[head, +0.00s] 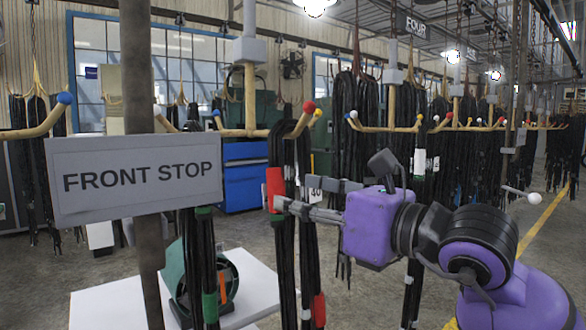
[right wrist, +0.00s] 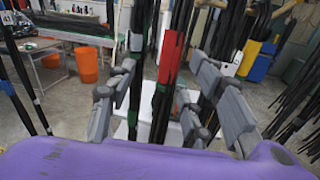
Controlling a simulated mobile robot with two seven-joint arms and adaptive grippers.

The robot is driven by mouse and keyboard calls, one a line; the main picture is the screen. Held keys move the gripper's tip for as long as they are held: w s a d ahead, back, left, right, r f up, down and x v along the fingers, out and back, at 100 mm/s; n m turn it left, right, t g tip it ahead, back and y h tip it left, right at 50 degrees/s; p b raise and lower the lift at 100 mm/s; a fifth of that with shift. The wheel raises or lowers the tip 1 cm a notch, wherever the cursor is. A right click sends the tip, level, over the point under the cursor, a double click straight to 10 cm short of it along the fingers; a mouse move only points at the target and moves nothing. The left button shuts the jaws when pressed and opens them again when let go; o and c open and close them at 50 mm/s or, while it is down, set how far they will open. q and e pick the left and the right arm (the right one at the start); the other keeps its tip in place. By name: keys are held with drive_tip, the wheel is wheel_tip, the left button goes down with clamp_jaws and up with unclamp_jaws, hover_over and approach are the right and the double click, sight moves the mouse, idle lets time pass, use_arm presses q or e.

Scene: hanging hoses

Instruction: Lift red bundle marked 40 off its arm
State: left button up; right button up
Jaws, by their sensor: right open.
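A black hose bundle with a red band (head: 274,188) hangs in the head view from a wooden arm (head: 290,131) with a red ball tip. My right gripper (head: 295,199), purple with grey fingers, reaches in from the right at the height of the red band. In the right wrist view, the red-banded bundle (right wrist: 171,57) stands between the spread fingers of my right gripper (right wrist: 165,100), with gaps on both sides. My left gripper is not in view.
A grey FRONT STOP sign (head: 137,178) on a post stands at left. A green-banded bundle (head: 204,260) hangs near it, over a white platform (head: 255,285). More bundles (head: 355,110) hang at right. In the right wrist view, an orange bin (right wrist: 87,65) stands at left.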

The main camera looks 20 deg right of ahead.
sight(281, 191)
drive_tip(key=x, duration=0.2)
drive_tip(key=p+x, duration=0.1)
drive_tip(key=x, duration=0.1)
drive_tip(key=d+x, duration=0.1)
drive_tip(key=x, duration=0.2)
drive_tip(key=shift+w+r, duration=0.15)
drive_tip(key=shift+w, duration=0.2)
drive_tip(key=shift+w+a, duration=0.2)
drive_tip(key=shift+w, duration=0.1)
drive_tip(key=shift+c, duration=0.4)
drive_tip(key=shift+s, duration=0.1)
clamp_jaws()
